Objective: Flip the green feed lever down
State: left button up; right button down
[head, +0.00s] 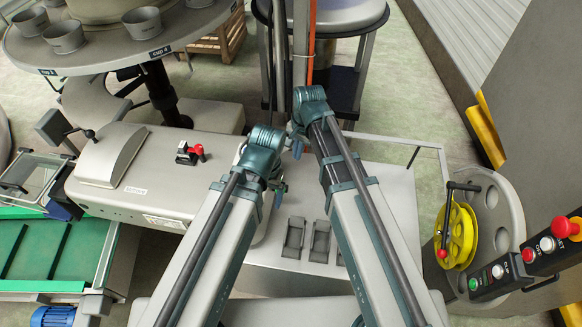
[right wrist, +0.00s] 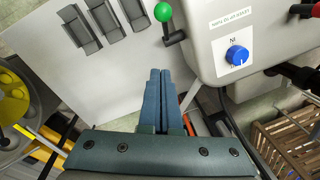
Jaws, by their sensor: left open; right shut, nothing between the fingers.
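The green feed lever (right wrist: 163,12) shows in the right wrist view. Its green ball knob sits at the upper middle, on a short black arm by the edge of the light grey machine housing (right wrist: 205,55).
A blue knob (right wrist: 237,55) is on the housing near the lever. Grey slots (head: 320,240) lie on the white table plate (head: 385,190). A yellow wheel (head: 458,237) and a button box (head: 500,274) stand at right. A red-handled clamp (head: 191,153) is on the left housing.

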jog(key=s+a+f+b, duration=0.2)
jog(key=a+f+b, duration=0.1)
jog(key=f+b, duration=0.7)
jog(key=shift+s+a+f, duration=0.2)
jog(key=shift+a+f, duration=0.05)
jog(key=shift+f, duration=0.1)
